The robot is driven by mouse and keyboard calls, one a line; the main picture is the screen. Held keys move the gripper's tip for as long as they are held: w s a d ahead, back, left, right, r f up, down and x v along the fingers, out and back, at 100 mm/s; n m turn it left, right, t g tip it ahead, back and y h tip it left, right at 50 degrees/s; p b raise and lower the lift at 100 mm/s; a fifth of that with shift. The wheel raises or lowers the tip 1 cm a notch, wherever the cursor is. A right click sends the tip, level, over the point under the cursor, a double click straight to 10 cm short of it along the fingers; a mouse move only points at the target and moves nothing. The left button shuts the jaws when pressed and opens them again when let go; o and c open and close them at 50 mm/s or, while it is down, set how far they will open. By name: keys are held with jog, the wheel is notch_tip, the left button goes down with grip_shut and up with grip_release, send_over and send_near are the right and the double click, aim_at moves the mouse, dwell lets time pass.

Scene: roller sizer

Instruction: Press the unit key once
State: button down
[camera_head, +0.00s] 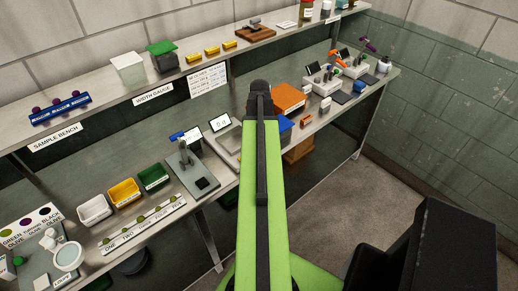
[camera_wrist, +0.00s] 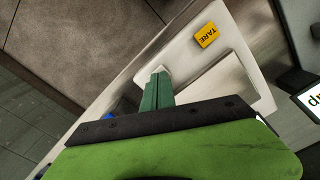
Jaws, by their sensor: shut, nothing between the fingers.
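In the wrist view a white scale (camera_wrist: 185,57) lies under my gripper, with a yellow key marked TARE (camera_wrist: 207,36) near its far edge. My gripper (camera_wrist: 160,77) is shut and empty. Its green fingertips are over the scale's face, to the left of and below the TARE key in the picture. A pale patch shows at the fingertips; I cannot tell whether it is the unit key or whether the fingers touch it. No unit label is readable. In the head view the scale's display (camera_head: 220,122) stands left of my arm, and my fingers are hidden.
A dark-framed screen (camera_wrist: 310,100) is cut off at the wrist view's right edge. In the head view a width gauge (camera_head: 190,165) and several bins (camera_head: 124,193) stand left of the scale. An orange box (camera_head: 289,98) stands right of my arm.

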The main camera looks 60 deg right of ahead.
jog(key=shift+f, duration=0.35)
jog(key=shift+r, duration=0.1)
jog(key=shift+r+p, duration=0.7)
jog(key=shift+r, duration=0.15)
dwell(0.4)
notch_tip(320, 180, up, 5)
jog(key=p, duration=0.5)
jog(key=shift+r, duration=0.15)
jog(key=shift+f, duration=0.2)
